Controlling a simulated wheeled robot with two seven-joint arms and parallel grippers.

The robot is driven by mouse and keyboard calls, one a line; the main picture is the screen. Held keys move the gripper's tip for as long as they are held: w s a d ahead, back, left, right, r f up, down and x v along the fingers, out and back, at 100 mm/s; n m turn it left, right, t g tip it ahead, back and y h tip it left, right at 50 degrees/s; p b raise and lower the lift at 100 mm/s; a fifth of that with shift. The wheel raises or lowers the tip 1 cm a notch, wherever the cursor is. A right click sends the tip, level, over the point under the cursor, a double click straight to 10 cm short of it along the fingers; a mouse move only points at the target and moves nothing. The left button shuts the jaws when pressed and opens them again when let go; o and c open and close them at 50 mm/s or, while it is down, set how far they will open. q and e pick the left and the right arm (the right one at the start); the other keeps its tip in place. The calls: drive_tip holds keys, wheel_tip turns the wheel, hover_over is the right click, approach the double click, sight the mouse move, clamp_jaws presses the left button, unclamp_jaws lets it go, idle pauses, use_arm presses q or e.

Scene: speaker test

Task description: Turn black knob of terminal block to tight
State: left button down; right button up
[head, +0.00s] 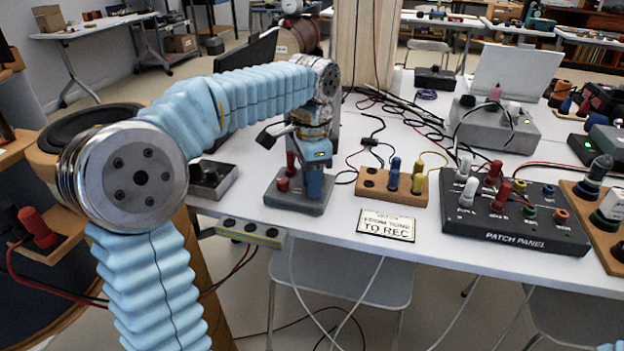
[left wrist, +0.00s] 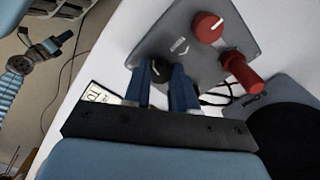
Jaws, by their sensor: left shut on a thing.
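The terminal block is a grey plate (head: 292,203) on the near edge of the white table; it also fills the upper part of the left wrist view (left wrist: 190,32). Its black knob (left wrist: 155,72) has a white pointer line and sits between the blue fingertips of my left gripper (left wrist: 161,74). In the head view, my left gripper (head: 315,186) points down at the block and hides the black knob. The gripper is shut on the knob. A red knob (left wrist: 208,27) and a red post (left wrist: 241,72) stand on the same block.
A wooden block with blue and yellow posts (head: 378,186) and a "TO REC" sign (head: 387,225) lie right of the block. A black patch panel (head: 520,230) stands farther right. A small dark box (head: 213,184) sits to the left. Cables run behind.

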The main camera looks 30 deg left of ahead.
use_arm(q)
drive_tip(key=m, duration=0.4)
drive_tip(key=shift+m, duration=0.3)
drive_tip(key=m, duration=0.3)
drive_tip(key=shift+m, duration=0.3)
drive_tip(key=m, duration=0.3)
drive_tip(key=shift+m, duration=2)
drive_tip(key=c, duration=0.9)
unclamp_jaws()
